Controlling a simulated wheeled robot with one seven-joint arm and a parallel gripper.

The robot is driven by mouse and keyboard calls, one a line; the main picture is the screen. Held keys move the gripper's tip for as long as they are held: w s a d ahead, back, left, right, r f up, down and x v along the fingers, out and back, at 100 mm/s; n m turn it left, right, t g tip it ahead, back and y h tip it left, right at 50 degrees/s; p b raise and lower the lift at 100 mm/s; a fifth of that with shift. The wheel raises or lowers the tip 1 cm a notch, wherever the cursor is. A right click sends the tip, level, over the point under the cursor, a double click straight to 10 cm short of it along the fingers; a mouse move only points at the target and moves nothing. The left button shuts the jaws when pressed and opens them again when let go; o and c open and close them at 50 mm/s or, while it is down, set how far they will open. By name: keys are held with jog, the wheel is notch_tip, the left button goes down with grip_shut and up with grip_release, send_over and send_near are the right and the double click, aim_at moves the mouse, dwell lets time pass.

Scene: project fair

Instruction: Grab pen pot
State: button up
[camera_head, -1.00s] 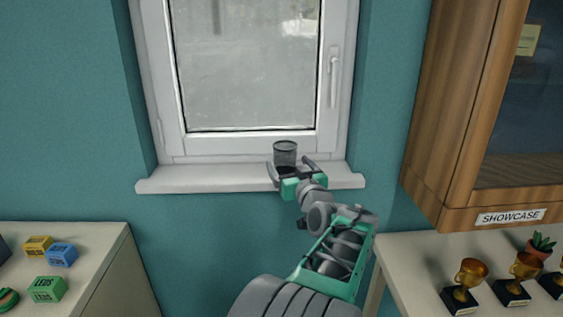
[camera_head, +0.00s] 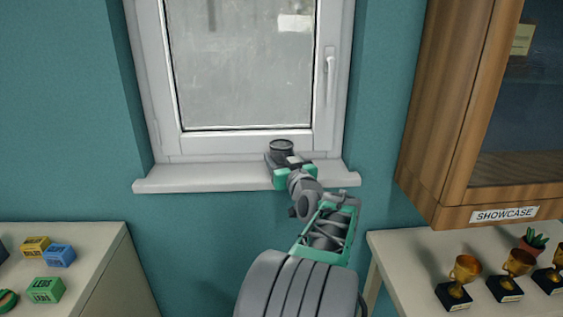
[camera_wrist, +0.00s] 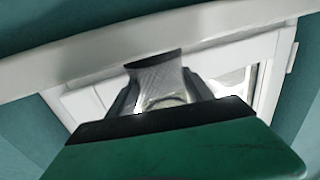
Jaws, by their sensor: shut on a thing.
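A closed window (camera_head: 245,70) with a handle stands behind the sill. A wooden showcase (camera_head: 450,120) hangs at the right, above a table with trophies (camera_head: 464,275). A left table (camera_head: 85,240) holds small coloured boxes (camera_head: 45,290). The sill's left part is clear.

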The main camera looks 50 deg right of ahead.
jog(key=c, duration=0.4)
jog(key=shift+c, duration=0.6)
jog(key=shift+r, duration=0.1)
